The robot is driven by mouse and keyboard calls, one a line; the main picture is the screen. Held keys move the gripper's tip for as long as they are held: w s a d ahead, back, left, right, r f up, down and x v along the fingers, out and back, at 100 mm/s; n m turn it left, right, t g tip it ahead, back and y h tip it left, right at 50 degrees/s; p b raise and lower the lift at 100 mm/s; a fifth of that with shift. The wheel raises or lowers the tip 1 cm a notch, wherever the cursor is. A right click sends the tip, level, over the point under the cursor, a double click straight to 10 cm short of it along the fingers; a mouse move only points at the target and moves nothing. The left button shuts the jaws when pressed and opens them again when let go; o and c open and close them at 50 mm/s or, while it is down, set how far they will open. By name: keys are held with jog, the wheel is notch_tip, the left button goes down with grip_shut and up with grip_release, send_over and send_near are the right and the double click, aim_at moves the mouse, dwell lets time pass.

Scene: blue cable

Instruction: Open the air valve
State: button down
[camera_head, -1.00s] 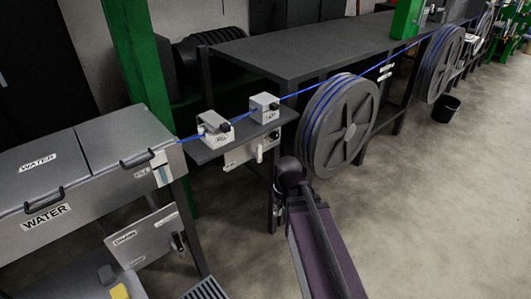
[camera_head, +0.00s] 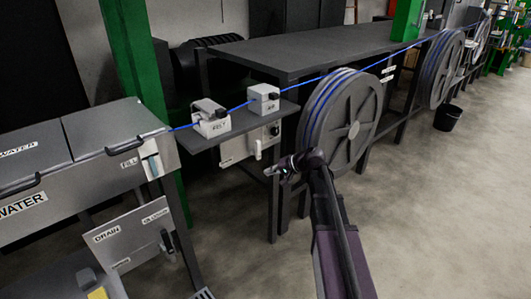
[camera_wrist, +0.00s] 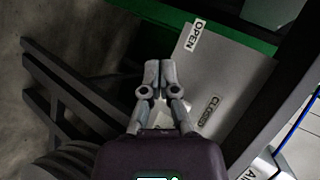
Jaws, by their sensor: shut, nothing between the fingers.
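The air valve's grey panel (camera_head: 238,149) hangs under the small dark shelf, with a pale lever (camera_head: 257,149) pointing down. In the wrist view the panel (camera_wrist: 228,68) carries an OPEN label (camera_wrist: 194,36) and a CLOSED label (camera_wrist: 210,110). An AIR label (camera_wrist: 252,172) is partly visible at lower right. My gripper (camera_head: 270,171) points left, just below and in front of the lever in the head view. In the wrist view my gripper (camera_wrist: 158,66) is shut and empty, its tips beside the panel's edge. The lever is not clear there; my gripper may hide it.
A large cable reel (camera_head: 352,130) stands right of the panel, close to my arm. A blue cable (camera_head: 318,77) runs above the shelf (camera_head: 205,139). The water tank (camera_head: 95,145) stands left. Open floor (camera_head: 450,210) lies to the right.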

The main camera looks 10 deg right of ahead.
aim_at(256, 148)
jog(key=w+d+m+t+y+b, duration=0.3)
jog(key=w+d+m+t+b, duration=0.2)
jog(key=w+d, duration=0.7)
jog(key=t+b, duration=0.2)
jog(key=b, duration=0.1)
jog(key=shift+w+d+r, duration=0.25)
jog(key=shift+r, duration=0.15)
jog(key=shift+w+a, duration=0.1)
jog(key=shift+a, duration=0.05)
jog(key=x, duration=0.9)
jog(key=shift+w+f, duration=0.1)
jog(key=shift+w, duration=0.1)
jog(key=a, duration=0.1)
jog(key=s+a, duration=0.1)
jog(key=shift+s+a, duration=0.25)
jog(key=shift+a, duration=0.15)
jog(key=shift+s+a, duration=0.2)
jog(key=shift+a, duration=0.35)
jog(key=shift+a, duration=0.25)
